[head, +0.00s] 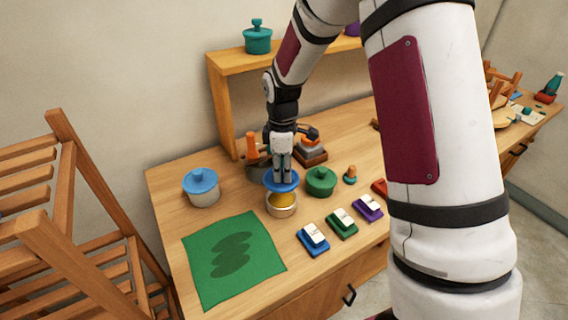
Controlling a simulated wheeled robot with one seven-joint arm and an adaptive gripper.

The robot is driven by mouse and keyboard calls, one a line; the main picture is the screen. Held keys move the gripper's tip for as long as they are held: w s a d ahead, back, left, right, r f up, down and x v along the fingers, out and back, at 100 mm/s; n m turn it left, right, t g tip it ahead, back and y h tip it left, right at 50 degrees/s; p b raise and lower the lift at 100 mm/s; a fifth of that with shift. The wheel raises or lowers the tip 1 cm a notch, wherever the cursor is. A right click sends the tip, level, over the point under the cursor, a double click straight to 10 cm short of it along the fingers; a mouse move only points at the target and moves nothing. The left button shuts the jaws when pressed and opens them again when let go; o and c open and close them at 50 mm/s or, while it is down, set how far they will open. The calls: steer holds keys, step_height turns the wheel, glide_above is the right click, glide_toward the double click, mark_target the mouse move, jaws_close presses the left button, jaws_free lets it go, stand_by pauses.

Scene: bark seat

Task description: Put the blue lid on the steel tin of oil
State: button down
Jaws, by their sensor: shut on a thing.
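My gripper (283,180) points down in the head view and is shut on the blue lid (272,185). The lid is just above an open tin (282,210) with yellow-gold contents, which looks like the steel tin of oil. A strip of the yellow contents shows between the lid and the tin's rim, so the lid is apart from the rim at the front. The lid's knob is hidden between my fingers. To the left stands another light grey tin (204,196) with a blue lid on it.
A green lidded pot (321,181) stands close to the right of the tin. Blue, green and purple blocks (342,222) are in front. A green mat (232,256) lies front left. A shelf (228,66) with a teal pot (257,37) rises behind.

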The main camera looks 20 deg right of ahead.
mark_target(283, 184)
steer(key=shift+f+b, duration=0.85)
steer(key=shift+f, duration=2.1)
steer(key=shift+f, duration=0.6)
steer(key=shift+c, duration=1.9)
jaws_free()
steer(key=shift+r, duration=0.1)
steer(key=shift+r+p, duration=1.1)
steer(key=shift+r, duration=2.35)
